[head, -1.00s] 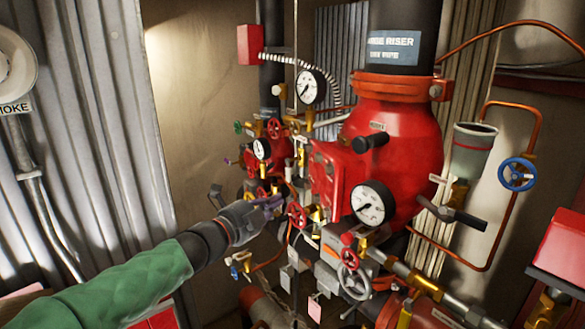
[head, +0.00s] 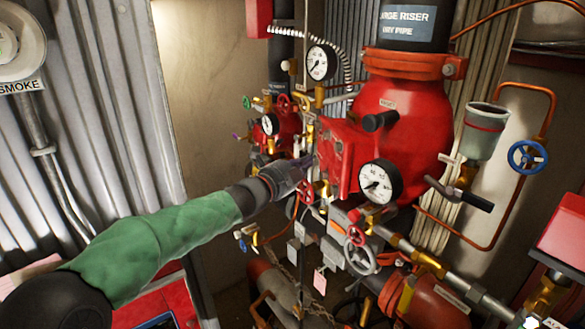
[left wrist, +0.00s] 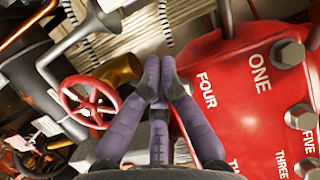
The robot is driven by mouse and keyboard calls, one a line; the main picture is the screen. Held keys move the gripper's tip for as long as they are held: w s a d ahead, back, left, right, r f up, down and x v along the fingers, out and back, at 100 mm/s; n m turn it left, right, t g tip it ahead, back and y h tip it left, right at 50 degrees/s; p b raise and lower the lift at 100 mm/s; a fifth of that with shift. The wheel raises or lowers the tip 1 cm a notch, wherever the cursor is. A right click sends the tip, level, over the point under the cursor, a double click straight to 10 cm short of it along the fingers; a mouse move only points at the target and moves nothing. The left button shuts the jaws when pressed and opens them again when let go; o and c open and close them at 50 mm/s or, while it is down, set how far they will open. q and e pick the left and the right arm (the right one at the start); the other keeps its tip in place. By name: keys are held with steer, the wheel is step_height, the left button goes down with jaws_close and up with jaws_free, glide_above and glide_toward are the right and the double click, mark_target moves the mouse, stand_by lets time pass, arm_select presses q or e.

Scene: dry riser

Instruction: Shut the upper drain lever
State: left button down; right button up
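The red dry riser assembly (head: 408,140) fills the middle of the head view. A lever with a black grip (head: 472,198) sticks out at its right, below a grey funnel cup. A shorter black handle (head: 381,121) sits on the red body. I cannot tell which one is the upper drain lever. My left gripper (head: 303,165) is at the left side of the red body, well left of both handles. In the left wrist view its purple fingertips (left wrist: 158,76) meet with nothing visible between them, beside the numbered red plate (left wrist: 262,95). My right gripper is out of view.
A red handwheel (left wrist: 89,101) lies left of the fingers in the left wrist view. Gauges (head: 380,182), small valves and copper pipes crowd the assembly. A blue handwheel (head: 527,157) is at the right. Open floor space is scarce; corrugated wall (head: 110,120) stands at the left.

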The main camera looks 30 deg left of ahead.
mark_target(297, 157)
arm_select(q)
steer(key=w+a+p, duration=0.1)
steer(key=w+a, duration=0.1)
steer(key=shift+a+r+p, duration=0.1)
steer(key=shift+a+p, duration=0.2)
steer(key=shift+p, duration=0.1)
steer(key=shift+w+a, duration=0.15)
steer(key=shift+a, duration=0.35)
steer(key=shift+f+m+b, duration=0.25)
steer(key=shift+m+b, duration=0.15)
steer(key=shift+b, duration=0.3)
steer(key=shift+a, duration=0.1)
